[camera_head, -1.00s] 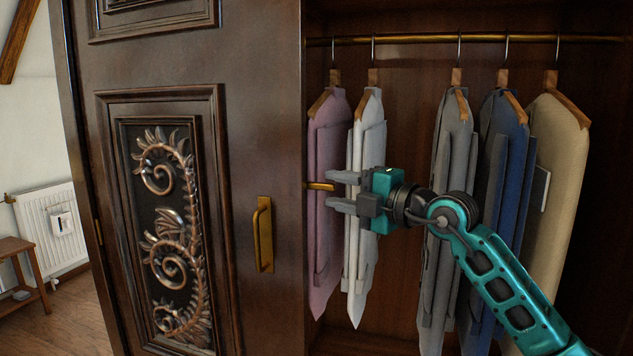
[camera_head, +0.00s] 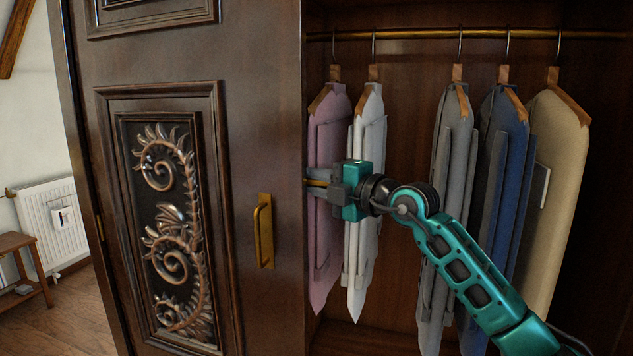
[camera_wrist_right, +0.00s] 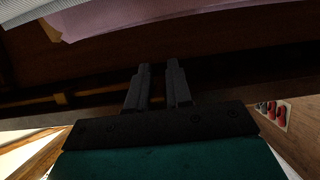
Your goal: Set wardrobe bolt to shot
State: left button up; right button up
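The tall dark wooden wardrobe has a carved door (camera_head: 265,120) on the left. A small brass bolt (camera_head: 316,182) sticks out at the door's right edge, partly hidden by my right gripper. My right gripper (camera_head: 318,187) is at this edge, its fingers pointing left at the bolt. In the right wrist view the two dark fingers (camera_wrist_right: 160,85) lie close together with a narrow dark gap. I see no bolt between them there, and cannot tell whether they grip it. My left gripper is not in view.
A brass handle (camera_head: 264,232) stands on the door left of the bolt. Inside, several garments hang from a brass rail (camera_head: 420,35); the pink one (camera_head: 325,240) and white one (camera_head: 362,260) are close behind my gripper. A radiator (camera_head: 52,220) and small wooden table (camera_head: 22,268) are at far left.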

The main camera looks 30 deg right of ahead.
grip_shut()
jog(key=shift+r, duration=0.1)
notch_tip(320, 180, up, 4)
jog(key=p, duration=0.3)
jog(key=shift+d+p, duration=0.1)
jog(key=shift+p, duration=0.3)
jog(key=shift+o, duration=2.1)
grip_release()
jog(key=shift+o, duration=0.2)
